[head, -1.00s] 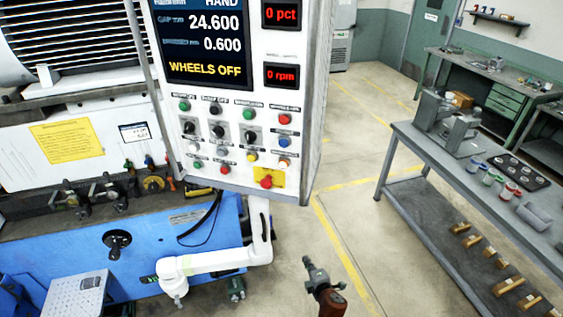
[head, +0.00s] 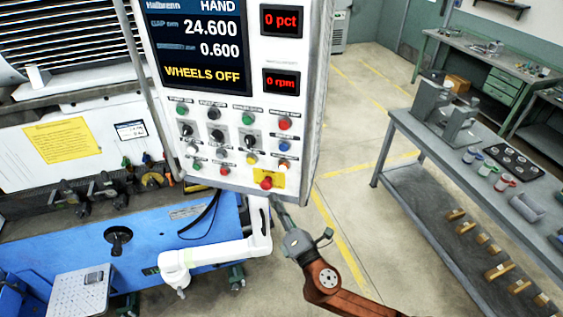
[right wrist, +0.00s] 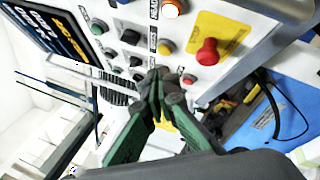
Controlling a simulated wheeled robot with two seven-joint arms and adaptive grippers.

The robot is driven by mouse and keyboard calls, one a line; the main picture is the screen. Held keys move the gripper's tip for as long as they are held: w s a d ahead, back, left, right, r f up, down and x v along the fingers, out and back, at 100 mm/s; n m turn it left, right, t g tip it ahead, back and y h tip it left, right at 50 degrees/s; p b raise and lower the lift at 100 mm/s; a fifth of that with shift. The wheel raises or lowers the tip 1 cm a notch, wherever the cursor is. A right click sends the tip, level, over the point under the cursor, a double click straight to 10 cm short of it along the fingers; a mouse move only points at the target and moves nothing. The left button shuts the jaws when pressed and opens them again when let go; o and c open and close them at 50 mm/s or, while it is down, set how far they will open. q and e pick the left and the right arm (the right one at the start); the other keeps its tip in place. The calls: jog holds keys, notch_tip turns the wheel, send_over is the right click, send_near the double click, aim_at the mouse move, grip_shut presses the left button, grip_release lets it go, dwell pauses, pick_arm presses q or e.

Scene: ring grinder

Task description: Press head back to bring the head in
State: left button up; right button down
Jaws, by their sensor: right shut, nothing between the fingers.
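The control panel (head: 222,200) hangs at the centre of the head view, its screen (head: 200,45) showing HAND, 24.600, 0.600 and WHEELS OFF. Below are rows of buttons and selectors, including a blue button (head: 284,146), a yellow button (head: 251,159) and a red button (head: 223,170). Their labels are too small to read, so I cannot tell which is head back. My right gripper (head: 274,203) is shut and empty by the panel's lower edge. In the right wrist view its closed fingertips (right wrist: 160,82) point toward the button area; contact cannot be told. My left gripper is out of view.
A red mushroom button (head: 266,182) on a yellow plate sits close above my right gripper, and also shows in the right wrist view (right wrist: 207,52). A white support arm (head: 215,257) runs below the panel. A grey workbench (head: 405,125) with parts stands right; floor between is clear.

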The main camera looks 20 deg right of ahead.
aim_at(284, 166)
jog(key=shift+s+a+r, duration=0.2)
jog(key=shift+r, duration=0.35)
jog(key=shift+s+a+r, duration=0.15)
jog(key=shift+s+r, duration=0.05)
jog(key=shift+r, duration=0.3)
jog(key=shift+w, duration=0.15)
jog(key=w+d+b, duration=0.2)
jog(key=w+d, duration=0.2)
jog(key=w, duration=0.3)
jog(key=shift+w+d, duration=0.15)
jog(key=shift+d, duration=0.15)
dwell(0.7)
jog(key=shift+w+d, duration=0.2)
jog(key=shift+w, duration=0.2)
